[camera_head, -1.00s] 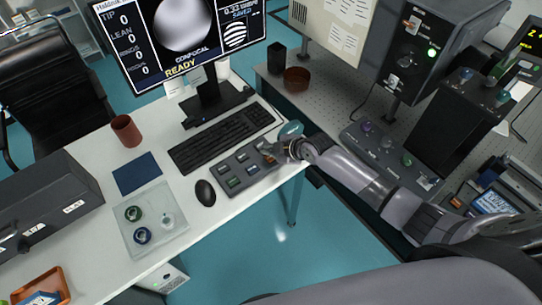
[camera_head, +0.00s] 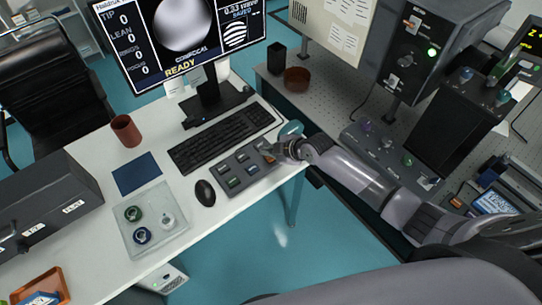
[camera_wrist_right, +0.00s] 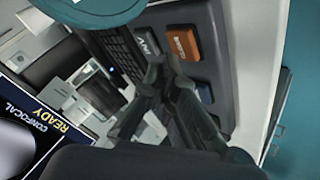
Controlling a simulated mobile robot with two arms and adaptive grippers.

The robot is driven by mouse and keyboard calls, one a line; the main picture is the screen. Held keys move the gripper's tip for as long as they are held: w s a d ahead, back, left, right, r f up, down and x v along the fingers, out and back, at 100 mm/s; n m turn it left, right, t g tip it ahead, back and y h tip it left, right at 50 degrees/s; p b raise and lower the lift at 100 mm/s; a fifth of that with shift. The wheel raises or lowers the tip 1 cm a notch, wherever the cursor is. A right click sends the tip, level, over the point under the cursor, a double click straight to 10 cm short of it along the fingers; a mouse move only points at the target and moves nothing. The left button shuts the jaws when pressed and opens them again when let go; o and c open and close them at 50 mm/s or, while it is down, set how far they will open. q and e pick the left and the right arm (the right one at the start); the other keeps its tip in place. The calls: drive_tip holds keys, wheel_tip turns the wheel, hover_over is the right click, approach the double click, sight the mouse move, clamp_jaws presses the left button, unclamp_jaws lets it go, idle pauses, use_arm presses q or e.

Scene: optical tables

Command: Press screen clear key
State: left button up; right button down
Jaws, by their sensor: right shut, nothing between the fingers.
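A dark key panel (camera_head: 250,166) with several small coloured keys lies on the white desk, right of the mouse. An orange key (camera_head: 268,158) is at its right end. In the right wrist view the orange key (camera_wrist_right: 183,43) has small lettering that I cannot read, and a blue-grey key (camera_wrist_right: 146,42) is beside it. My right gripper (camera_head: 274,152) is shut and empty, over the panel's right end. In the right wrist view its fingertips (camera_wrist_right: 166,72) are close together near these two keys; contact is unclear. My left gripper is out of view.
A keyboard (camera_head: 222,138) lies behind the panel, and a mouse (camera_head: 205,192) is to its left. The monitor (camera_head: 180,35) reads READY. A teal round object (camera_head: 291,129) is just behind the right gripper. An instrument bench (camera_head: 330,98) stands right.

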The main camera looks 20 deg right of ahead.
sight(270, 159)
drive_tip(key=shift+f, duration=0.35)
drive_tip(key=shift+f+b, duration=0.45)
drive_tip(key=shift+b, duration=0.15)
drive_tip(key=shift+r, duration=0.15)
idle(0.6)
drive_tip(key=shift+r+p, duration=0.7)
drive_tip(key=shift+r, duration=0.15)
wheel_tip(270, 159, up, 5)
drive_tip(key=p, duration=0.4)
drive_tip(key=shift+s, duration=0.1)
idle(0.4)
